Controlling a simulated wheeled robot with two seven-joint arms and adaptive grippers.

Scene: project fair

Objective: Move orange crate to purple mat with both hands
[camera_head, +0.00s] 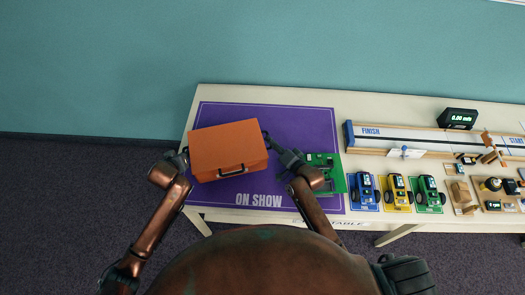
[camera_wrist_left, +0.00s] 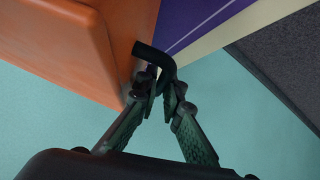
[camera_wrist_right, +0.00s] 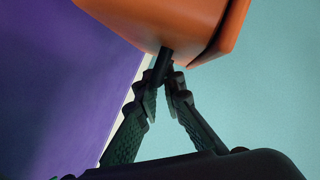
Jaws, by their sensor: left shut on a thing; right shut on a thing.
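The orange crate (camera_head: 228,146) is over the left part of the purple mat (camera_head: 310,120), slightly turned, overlapping the mat's left edge in the head view. I cannot tell whether it touches the mat or hangs just above it. My left gripper (camera_head: 181,156) is shut on the dark handle at the crate's left end; the left wrist view shows the fingers (camera_wrist_left: 168,85) around this handle (camera_wrist_left: 155,58). My right gripper (camera_head: 274,145) is shut on the handle at the right end; the right wrist view shows those fingers (camera_wrist_right: 166,75) closed on the handle (camera_wrist_right: 162,63).
A green circuit board (camera_head: 335,178) lies at the mat's right side, partly under my right arm. Blue (camera_head: 364,190), yellow (camera_head: 397,192) and green (camera_head: 429,193) toy vehicles stand to the right. A track (camera_head: 420,138) runs behind them. The mat's back right area is clear.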

